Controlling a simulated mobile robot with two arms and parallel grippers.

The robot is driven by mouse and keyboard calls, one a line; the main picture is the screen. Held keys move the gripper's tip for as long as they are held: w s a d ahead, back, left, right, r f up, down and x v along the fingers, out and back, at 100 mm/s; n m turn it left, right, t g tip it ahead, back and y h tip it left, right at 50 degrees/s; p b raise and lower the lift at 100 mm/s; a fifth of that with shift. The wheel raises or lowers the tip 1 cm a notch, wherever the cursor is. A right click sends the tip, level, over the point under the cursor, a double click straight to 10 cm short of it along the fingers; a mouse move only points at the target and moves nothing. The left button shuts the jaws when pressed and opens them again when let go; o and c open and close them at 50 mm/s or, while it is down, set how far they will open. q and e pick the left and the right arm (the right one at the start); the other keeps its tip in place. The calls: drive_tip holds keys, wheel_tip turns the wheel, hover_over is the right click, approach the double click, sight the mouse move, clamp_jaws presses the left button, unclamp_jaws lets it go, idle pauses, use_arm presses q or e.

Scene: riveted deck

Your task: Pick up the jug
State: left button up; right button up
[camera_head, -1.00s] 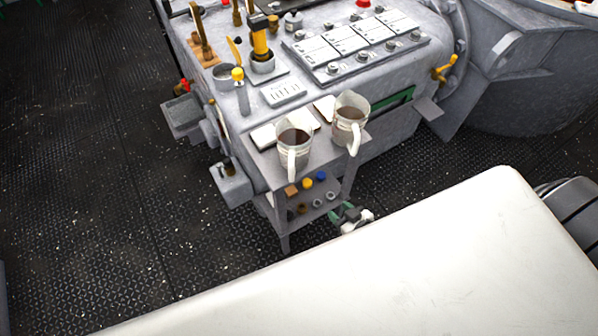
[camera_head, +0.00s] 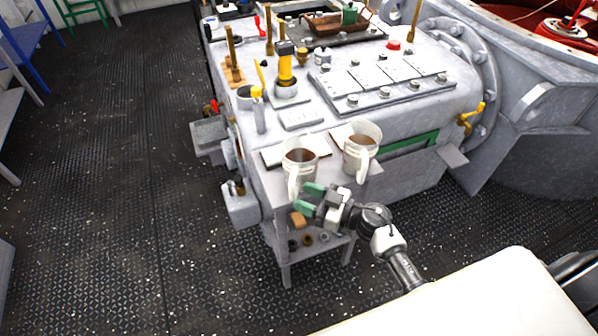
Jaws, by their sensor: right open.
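Two white jugs with dark contents stand upright on a small grey table (camera_head: 268,184) against the machine. The left jug (camera_head: 301,162) has its handle toward me. The right jug (camera_head: 359,148) stands a little farther back, its handle also toward me. My right gripper (camera_head: 306,196) is open, with green fingertips, in front of the left jug and close to its handle. I cannot tell whether a finger touches the handle. My left gripper is not in view.
A grey machine with levers, a yellow-handled part (camera_head: 286,68) and bolted plates (camera_head: 375,80) stands behind the table. The table's lower shelf holds small parts. Blue furniture (camera_head: 22,40) stands far left. The dark deck (camera_head: 130,200) at left is clear.

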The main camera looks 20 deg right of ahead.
sight(292, 197)
drive_tip(key=x, duration=0.4)
drive_tip(key=shift+w+r, duration=0.2)
clamp_jaws()
